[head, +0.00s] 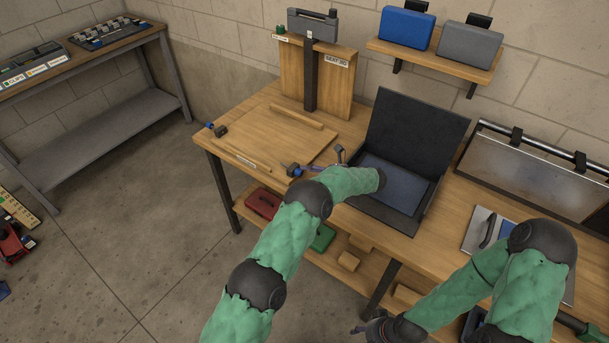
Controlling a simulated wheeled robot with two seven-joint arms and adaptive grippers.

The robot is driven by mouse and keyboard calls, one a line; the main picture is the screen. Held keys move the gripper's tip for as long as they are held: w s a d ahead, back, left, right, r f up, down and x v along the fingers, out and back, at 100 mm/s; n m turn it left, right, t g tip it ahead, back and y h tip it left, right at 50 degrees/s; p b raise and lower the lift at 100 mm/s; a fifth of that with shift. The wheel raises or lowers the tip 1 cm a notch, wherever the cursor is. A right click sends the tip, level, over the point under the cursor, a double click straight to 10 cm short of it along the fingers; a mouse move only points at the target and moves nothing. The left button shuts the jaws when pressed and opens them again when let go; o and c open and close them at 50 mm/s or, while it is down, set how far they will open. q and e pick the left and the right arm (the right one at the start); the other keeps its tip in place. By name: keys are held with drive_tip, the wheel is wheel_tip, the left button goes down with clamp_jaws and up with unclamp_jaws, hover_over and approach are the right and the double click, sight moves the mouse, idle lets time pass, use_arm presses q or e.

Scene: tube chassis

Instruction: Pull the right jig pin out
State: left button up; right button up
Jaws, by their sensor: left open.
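The jig is a light wooden board (292,140) on the left part of the workbench. A small black and blue piece (292,170) at its front right corner looks like the right jig pin; a similar piece (217,130) sits at its left end. My left gripper (324,160) is open at the jig's right edge, just right of the right pin. My left forearm partly hides it, and I cannot tell whether a finger touches the pin.
An open black case (411,140) stands right of the jig. A grey panel with a handle (481,232) lies farther right. A wooden upright (292,82) stands behind the jig. Red (263,202) and green (323,238) boxes sit on the lower shelf.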

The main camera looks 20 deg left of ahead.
use_arm(q)
drive_tip(key=shift+x, duration=1.4)
clamp_jaws()
